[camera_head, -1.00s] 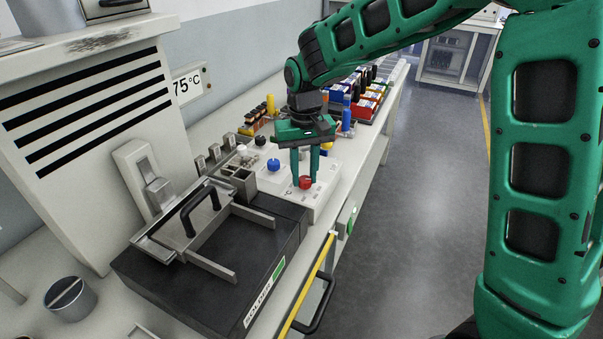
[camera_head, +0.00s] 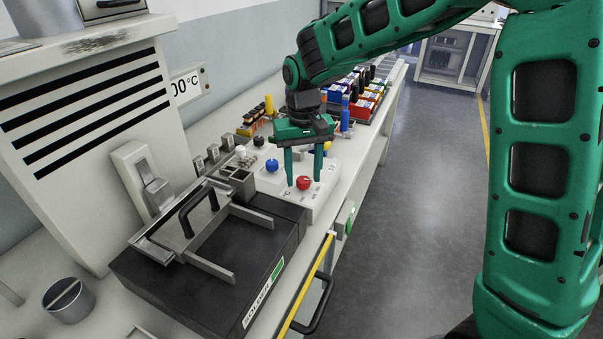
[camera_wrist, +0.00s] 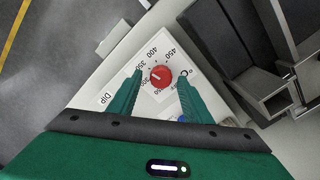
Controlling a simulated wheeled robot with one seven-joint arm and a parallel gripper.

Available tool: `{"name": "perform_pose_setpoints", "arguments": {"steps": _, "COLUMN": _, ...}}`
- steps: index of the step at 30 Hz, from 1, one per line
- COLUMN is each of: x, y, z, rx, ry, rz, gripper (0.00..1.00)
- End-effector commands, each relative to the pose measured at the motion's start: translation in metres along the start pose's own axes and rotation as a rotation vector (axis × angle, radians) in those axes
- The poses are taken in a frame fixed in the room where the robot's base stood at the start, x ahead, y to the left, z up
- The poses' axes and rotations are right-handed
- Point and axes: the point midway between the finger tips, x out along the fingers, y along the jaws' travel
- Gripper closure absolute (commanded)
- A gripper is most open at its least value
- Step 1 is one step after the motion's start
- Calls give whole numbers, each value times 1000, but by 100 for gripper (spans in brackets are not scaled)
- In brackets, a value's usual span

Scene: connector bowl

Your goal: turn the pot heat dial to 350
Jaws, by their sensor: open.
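The red dial (camera_head: 304,183) sits on the white control panel (camera_head: 322,192), and it also shows in the wrist view (camera_wrist: 161,77). Printed numbers including 350, 400 and 450 ring it in the wrist view. The dial's pointer setting is too small to read surely. My gripper (camera_head: 303,184) is open, its two green fingers standing apart on either side of the dial. In the wrist view the fingers (camera_wrist: 159,80) show gaps to the dial.
A blue knob (camera_head: 272,166) and a black knob (camera_head: 259,141) are on the panel to the left. The black solder pot (camera_head: 200,285) with a metal handled lid (camera_head: 190,228) stands in front. Coloured bins (camera_head: 367,103) stand behind. The floor (camera_head: 420,220) at right is clear.

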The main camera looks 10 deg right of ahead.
Motion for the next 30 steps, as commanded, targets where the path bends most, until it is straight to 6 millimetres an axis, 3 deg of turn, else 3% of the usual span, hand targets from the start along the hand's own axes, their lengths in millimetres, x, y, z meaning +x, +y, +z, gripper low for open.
{"name": "perform_pose_setpoints", "arguments": {"steps": 16, "x": -89, "y": 1, "z": -4, "rx": 1, "ry": 4, "rz": -1, "gripper": 55}}
{"name": "perform_pose_setpoints", "arguments": {"steps": 22, "x": -103, "y": 1, "z": -3, "rx": 1, "ry": 1, "rz": 0, "gripper": 55}}
{"name": "perform_pose_setpoints", "arguments": {"steps": 30, "x": -104, "y": 1, "z": -3, "rx": 2, "ry": 0, "rz": 0, "gripper": 55}}
